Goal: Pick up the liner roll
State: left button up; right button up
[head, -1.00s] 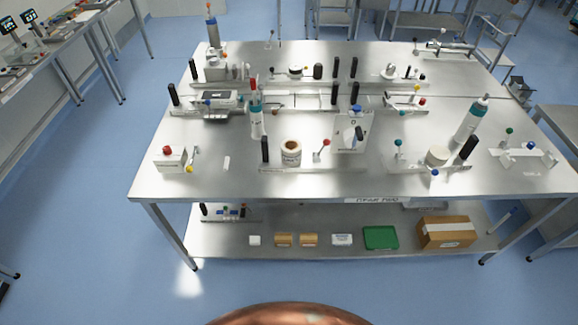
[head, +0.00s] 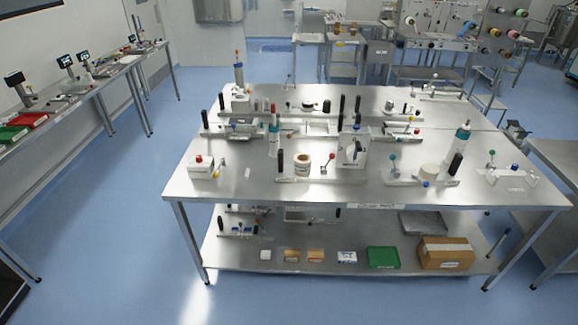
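A second, plain pale roll (head: 429,171) sits further right on a similar fixture, beside a dark post. I cannot read the labels, so I cannot tell which of them is the liner roll. Neither of my grippers is in view.
The steel table (head: 265,190) is crowded with fixtures and posts. Its lower shelf holds a green tray (head: 383,257), a cardboard box (head: 446,252) and small packs. A side bench (head: 98,76) runs along the left. Blue floor (head: 110,230) is clear in front and left.

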aim_at(303, 165)
jog(key=u, duration=0.65)
jog(key=i, duration=0.8)
jog(key=u, duration=0.65)
jog(key=i, duration=0.85)
jog(key=z, duration=0.2)
